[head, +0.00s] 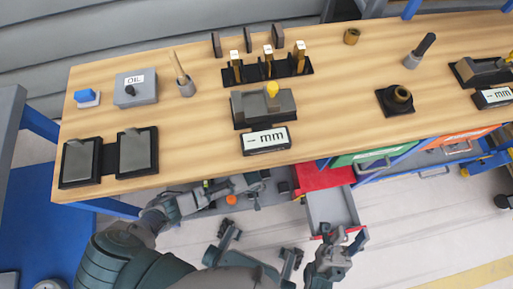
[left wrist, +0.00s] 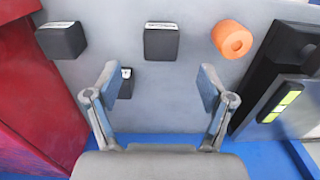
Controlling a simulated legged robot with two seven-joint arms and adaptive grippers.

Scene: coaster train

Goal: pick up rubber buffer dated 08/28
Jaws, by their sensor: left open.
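Several small black blocks with white labels on top lie in a grey tray, two in a row, one at the left (left wrist: 62,41) and one in the middle (left wrist: 161,42). A third black block (left wrist: 126,84) lies beside the left finger, partly hidden by it. The dates on the labels are too small to read. My left gripper (left wrist: 155,88) is open and empty above the tray; in the head view it is under the table's front edge (head: 256,188).
An orange ring (left wrist: 233,39) lies in the tray at right, near a black device (left wrist: 285,75). A red panel (left wrist: 40,85) stands at left. The wooden table (head: 210,150) overhangs the tray. An open grey drawer (head: 332,207) is at right.

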